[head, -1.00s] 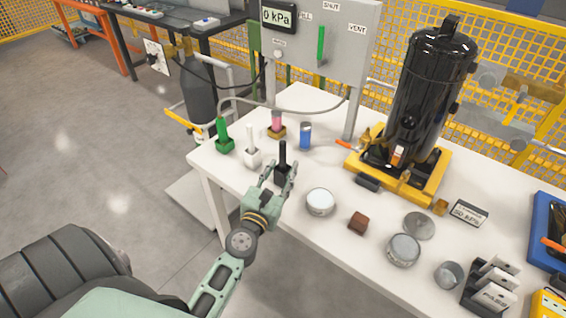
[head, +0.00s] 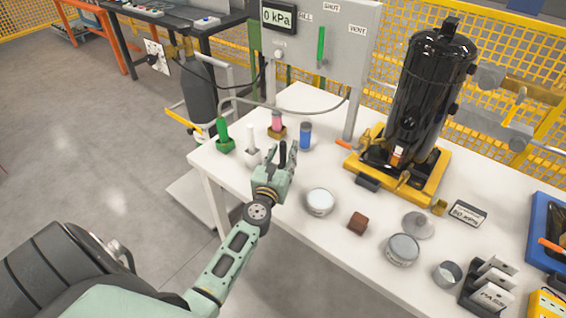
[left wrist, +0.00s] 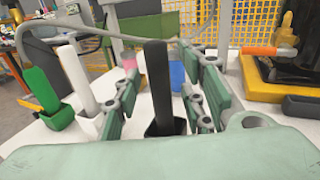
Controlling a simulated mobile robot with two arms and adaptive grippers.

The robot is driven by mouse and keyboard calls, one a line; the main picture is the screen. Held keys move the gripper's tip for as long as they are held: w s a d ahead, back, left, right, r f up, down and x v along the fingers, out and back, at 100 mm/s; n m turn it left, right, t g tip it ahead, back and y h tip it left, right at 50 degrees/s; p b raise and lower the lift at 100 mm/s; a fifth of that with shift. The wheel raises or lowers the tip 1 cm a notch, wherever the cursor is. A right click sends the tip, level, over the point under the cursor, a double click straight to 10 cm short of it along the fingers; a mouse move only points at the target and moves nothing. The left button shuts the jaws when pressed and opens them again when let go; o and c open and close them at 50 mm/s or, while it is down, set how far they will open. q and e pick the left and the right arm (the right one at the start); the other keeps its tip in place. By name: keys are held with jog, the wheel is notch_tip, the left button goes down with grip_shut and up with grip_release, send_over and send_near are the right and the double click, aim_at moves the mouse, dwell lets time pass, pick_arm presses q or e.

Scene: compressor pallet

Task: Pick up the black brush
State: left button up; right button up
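The black brush (head: 283,153) stands upright on the white table, its lower part hidden behind my left gripper in the head view. In the left wrist view, the black brush (left wrist: 157,85) rises from a dark square base between the two fingers. My left gripper (head: 281,158) is open around the brush handle, with a gap on both sides. Its fingers also show in the left wrist view (left wrist: 158,106). My right gripper is not in view.
Beside the brush stand a white brush (head: 251,145), a green brush (head: 223,135), a pink-topped item (head: 277,122) and a blue-labelled container (head: 305,137). A round white-topped tin (head: 320,201) sits close to the right. A black compressor (head: 430,95) stands on a yellow base (head: 428,188).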

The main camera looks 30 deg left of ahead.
pick_arm(q)
jog(key=shift+c, duration=0.4)
grip_shut()
jog(key=shift+r, duration=0.1)
